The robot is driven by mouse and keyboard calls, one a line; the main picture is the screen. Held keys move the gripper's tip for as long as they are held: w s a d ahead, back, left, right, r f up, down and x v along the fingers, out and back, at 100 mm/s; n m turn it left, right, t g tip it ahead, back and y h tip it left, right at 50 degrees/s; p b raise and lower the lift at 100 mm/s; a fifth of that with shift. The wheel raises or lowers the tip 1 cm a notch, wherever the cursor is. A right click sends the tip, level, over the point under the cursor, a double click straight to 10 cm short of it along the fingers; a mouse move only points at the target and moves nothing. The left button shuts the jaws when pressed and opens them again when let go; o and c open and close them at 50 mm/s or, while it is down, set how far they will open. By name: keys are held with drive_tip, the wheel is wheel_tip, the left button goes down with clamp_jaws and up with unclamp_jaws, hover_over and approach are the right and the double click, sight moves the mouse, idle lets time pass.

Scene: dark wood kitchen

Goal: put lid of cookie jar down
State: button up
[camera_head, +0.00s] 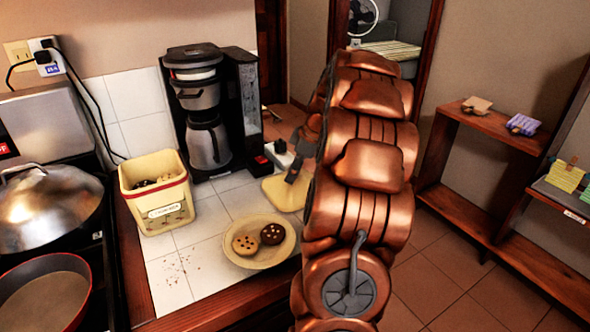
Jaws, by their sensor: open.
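The cookie jar (160,212) is a square cream container with a red band. It stands open on the white tiled counter, with dark and light cookies inside. A flat pale yellow lid (278,197) is at the counter's right side, to the right of the jar and beyond the plate. It appears to lie on the tiles. My gripper (293,174) is open just above the lid, with a dark finger over it. My copper arm hides the lid's right side, so I cannot tell whether the finger touches it.
A yellow plate (240,261) with two cookies stands in front of the lid. A coffee maker (210,110) stands behind. The stove with a lidded pan (45,215) is at left. Crumbs lie on the tiles left of the plate. A wooden shelf (490,125) stands at right.

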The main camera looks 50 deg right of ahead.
drive_tip(key=shift+r, duration=0.1)
drive_tip(key=b+v, duration=0.1)
drive_tip(key=v, duration=1.1)
drive_tip(key=shift+d, duration=0.1)
drive_tip(key=a+f+m+g, duration=0.1)
drive_tip(key=a+f+g, duration=0.2)
drive_tip(key=a, duration=2.3)
drive_tip(key=s+a+f+m+g+h, duration=0.1)
drive_tip(key=s+a+f, duration=0.4)
drive_tip(key=s, duration=0.5)
drive_tip(key=s+a+f+m+g+h, duration=0.1)
drive_tip(key=s+a+f+m, duration=0.2)
drive_tip(key=s+a+f, duration=0.3)
drive_tip(key=s+a, duration=0.2)
drive_tip(key=s, duration=0.3)
drive_tip(key=shift+a+g, duration=0.15)
drive_tip(key=shift+g, duration=0.25)
drive_tip(key=shift+s, duration=0.1)
